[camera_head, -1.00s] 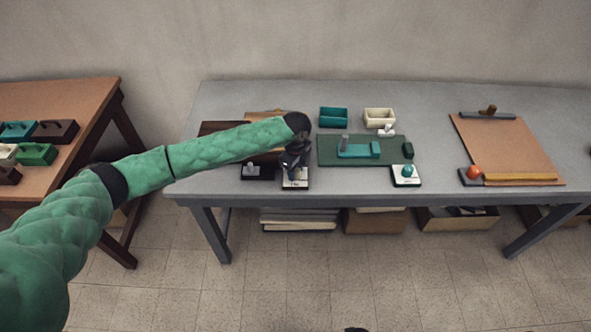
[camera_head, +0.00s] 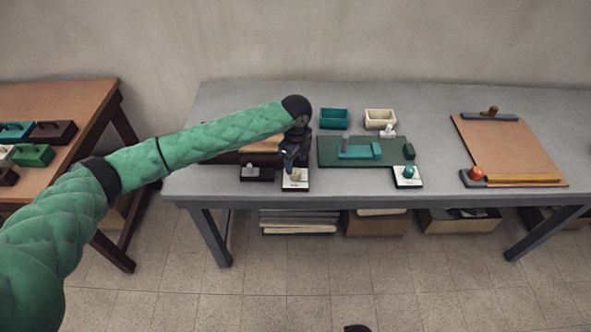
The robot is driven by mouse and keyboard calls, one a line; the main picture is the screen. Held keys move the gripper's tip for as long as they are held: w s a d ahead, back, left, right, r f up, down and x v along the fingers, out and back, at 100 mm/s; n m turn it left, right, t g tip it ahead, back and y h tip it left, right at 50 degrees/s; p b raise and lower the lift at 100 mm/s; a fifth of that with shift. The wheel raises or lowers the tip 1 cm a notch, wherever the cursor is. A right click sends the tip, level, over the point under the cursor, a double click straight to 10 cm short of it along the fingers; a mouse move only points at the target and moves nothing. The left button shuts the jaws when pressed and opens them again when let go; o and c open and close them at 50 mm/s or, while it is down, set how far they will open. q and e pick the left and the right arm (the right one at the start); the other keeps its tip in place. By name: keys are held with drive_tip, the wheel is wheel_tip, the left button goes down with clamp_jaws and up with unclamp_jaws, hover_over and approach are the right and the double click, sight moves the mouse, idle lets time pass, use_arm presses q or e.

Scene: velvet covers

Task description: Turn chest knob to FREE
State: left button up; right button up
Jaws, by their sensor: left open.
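My left gripper (camera_head: 293,165) is open, pointing down just behind a small cream knob (camera_head: 296,174) on a white plate (camera_head: 295,187) at the table's front edge. I cannot tell whether the fingers touch this knob. A dark plate (camera_head: 257,174) with a small grey knob (camera_head: 251,167) sits just left of it. A teal knob (camera_head: 408,172) stands on another white plate (camera_head: 408,183) to the right. The plate lettering is too small to read, so I cannot tell which knob is the chest's. A brown wooden piece (camera_head: 262,146) is partly hidden behind my left forearm.
The grey table (camera_head: 432,120) also holds a green board (camera_head: 327,151), a teal bin (camera_head: 333,118), a cream bin (camera_head: 379,118) and an orange-brown board (camera_head: 507,147) at right. A brown side table (camera_head: 85,95) stands at left. Boxes lie underneath.

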use_arm(q)
drive_tip(key=shift+r, duration=1.3)
use_arm(e)
drive_tip(key=shift+w+a+r, duration=0.1)
drive_tip(key=shift+a+r, duration=0.1)
drive_tip(key=shift+r, duration=0.8)
use_arm(q)
drive_tip(key=shift+d, duration=0.1)
drive_tip(key=shift+s+d+f, duration=0.15)
drive_tip(key=shift+s+f, duration=0.05)
drive_tip(key=shift+s, duration=0.05)
drive_tip(key=s+d+f+n+t+h, duration=0.1)
drive_tip(key=s+d+f+n+h, duration=0.2)
drive_tip(key=s, duration=0.4)
drive_tip(key=s+d+f+n+h, duration=0.15)
drive_tip(key=s+n, duration=0.25)
drive_tip(key=s, duration=0.4)
drive_tip(key=s+a+f+n+t+y, duration=0.1)
drive_tip(key=s+a+f+n+y, duration=0.1)
drive_tip(key=s+a+n, duration=0.8)
drive_tip(key=s+a+f+n+t+y, duration=0.2)
drive_tip(key=s+a+n, duration=0.4)
drive_tip(key=s+a, duration=0.85)
wheel_tip(320, 180, down, 42)
drive_tip(key=s+d+g, duration=0.1)
drive_tip(key=s+g, duration=0.1)
drive_tip(key=shift+s+d+r+g, duration=0.15)
drive_tip(key=shift+s+d+g, duration=0.05)
drive_tip(key=shift+s+g, duration=0.1)
